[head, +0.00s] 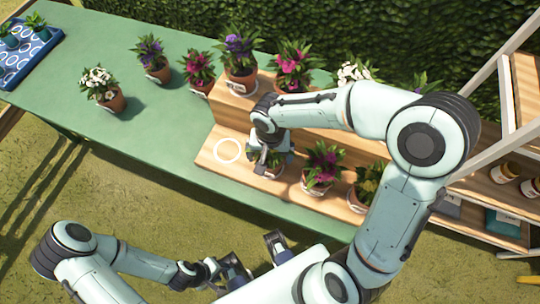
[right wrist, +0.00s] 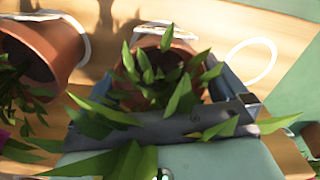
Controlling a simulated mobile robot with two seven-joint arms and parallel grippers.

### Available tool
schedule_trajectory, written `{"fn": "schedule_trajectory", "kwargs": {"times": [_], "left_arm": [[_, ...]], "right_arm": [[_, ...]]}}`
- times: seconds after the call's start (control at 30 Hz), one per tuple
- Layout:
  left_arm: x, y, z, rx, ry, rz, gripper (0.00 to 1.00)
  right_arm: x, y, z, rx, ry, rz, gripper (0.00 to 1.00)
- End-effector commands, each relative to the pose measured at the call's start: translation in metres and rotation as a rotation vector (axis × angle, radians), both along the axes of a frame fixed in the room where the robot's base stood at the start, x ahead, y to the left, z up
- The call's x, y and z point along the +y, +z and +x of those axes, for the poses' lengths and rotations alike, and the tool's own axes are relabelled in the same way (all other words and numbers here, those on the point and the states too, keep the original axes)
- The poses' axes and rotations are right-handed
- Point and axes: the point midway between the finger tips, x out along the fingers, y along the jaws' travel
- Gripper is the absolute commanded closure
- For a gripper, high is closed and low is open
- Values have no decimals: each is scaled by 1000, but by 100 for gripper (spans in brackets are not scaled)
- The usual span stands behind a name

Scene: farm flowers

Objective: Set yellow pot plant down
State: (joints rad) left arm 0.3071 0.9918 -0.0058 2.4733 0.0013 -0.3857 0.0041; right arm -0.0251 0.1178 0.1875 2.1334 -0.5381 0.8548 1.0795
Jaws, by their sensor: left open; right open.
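A potted plant with green leaves (right wrist: 165,75) stands on the lower wooden step, in or over a white ring. Its flower colour is hidden. My right gripper (head: 268,160) is above it, and in the right wrist view the open jaws (right wrist: 168,90) lie on either side of its terracotta pot. The arm hides part of it in the head view. A plant with yellowish leaves or flowers (head: 368,182) stands further right on the same step. My left gripper (head: 254,260) is open and empty, in front of the table.
A magenta-flowered pot (head: 322,165) stands close right of the gripped spot. An empty white ring (head: 228,151) lies to its left on the wooden step (head: 215,170). Several flower pots stand behind and on the green table (head: 150,110). A blue tray (head: 25,55) is far left.

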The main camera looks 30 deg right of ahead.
Motion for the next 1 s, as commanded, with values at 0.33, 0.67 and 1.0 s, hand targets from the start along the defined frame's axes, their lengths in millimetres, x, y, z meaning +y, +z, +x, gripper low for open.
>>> {"fn": "schedule_trajectory", "kwargs": {"times": [0.33,0.67,1.0], "left_arm": [[0,13,4,-4,0,0,57],[0,16,5,-7,0,0,57],[0,16,5,-6,0,0,57]], "right_arm": [[0,77,1,-6,0,1,0],[0,103,0,-1,2,1,0],[0,102,0,-1,1,1,0]]}}
